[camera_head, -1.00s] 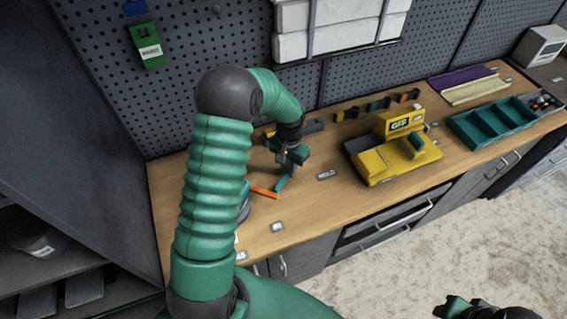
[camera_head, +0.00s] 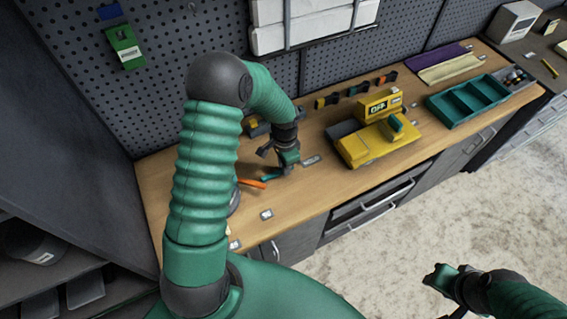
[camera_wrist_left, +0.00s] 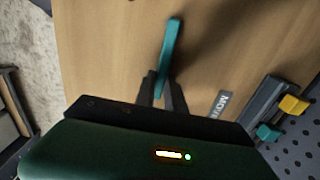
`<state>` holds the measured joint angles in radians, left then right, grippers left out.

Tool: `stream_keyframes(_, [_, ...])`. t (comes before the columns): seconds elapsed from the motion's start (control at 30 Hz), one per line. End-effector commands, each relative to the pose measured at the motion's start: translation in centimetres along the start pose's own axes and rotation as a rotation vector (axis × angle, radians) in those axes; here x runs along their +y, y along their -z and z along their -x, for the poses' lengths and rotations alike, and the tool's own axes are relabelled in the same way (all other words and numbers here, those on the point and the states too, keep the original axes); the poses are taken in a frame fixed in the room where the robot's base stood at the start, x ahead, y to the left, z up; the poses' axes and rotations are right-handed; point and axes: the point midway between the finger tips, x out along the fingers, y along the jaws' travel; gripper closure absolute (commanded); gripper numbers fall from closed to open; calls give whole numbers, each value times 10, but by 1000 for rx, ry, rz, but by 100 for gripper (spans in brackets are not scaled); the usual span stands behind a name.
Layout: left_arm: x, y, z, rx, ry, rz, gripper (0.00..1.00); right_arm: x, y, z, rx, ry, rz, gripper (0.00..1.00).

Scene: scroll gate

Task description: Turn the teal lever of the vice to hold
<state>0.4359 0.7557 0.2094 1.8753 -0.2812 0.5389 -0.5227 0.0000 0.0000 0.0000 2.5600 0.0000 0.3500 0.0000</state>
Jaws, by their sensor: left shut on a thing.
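The teal lever (camera_head: 270,177) shows as a short bar low beside my left gripper (camera_head: 283,170) on the bench. In the left wrist view the teal lever (camera_wrist_left: 172,43) runs up from between the dark fingers of my left gripper (camera_wrist_left: 160,88), which are shut on it. A label plate (camera_head: 311,160), the HOLD one in the earlier frame, lies just right of the gripper. It also shows in the left wrist view (camera_wrist_left: 220,103). The vice body is mostly hidden by my left arm. My right gripper (camera_head: 441,284) hangs over the floor; its jaw state is unclear.
An orange bar (camera_head: 250,183) lies just left of the lever. A small plate (camera_head: 266,214) is near the front edge. A yellow machine (camera_head: 372,142) and a teal tray (camera_head: 468,100) stand to the right. The pegboard (camera_head: 160,90) rises behind.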

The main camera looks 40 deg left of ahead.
Motion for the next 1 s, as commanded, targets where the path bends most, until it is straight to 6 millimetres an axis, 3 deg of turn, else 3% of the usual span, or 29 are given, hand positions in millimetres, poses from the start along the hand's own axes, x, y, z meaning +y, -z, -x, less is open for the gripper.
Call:
stream_keyframes(0.43, [-1,2,1,6,5,-14,100,0,0,1,0,0,0,64])
stream_keyframes(0.47, [-1,2,1,6,5,-14,82,0,0,1,0,0,0,64])
stream_keyframes(0.6, [0,1,1,4,3,-13,64,0,0,0,0,0,0,64])
stream_keyframes(0.87, [0,0,1,2,1,-11,64,0,0,0,0,0,0,64])
stream_keyframes(1.0, [0,1,10,3,3,-10,64,0,0,-1,0,0,0,64])
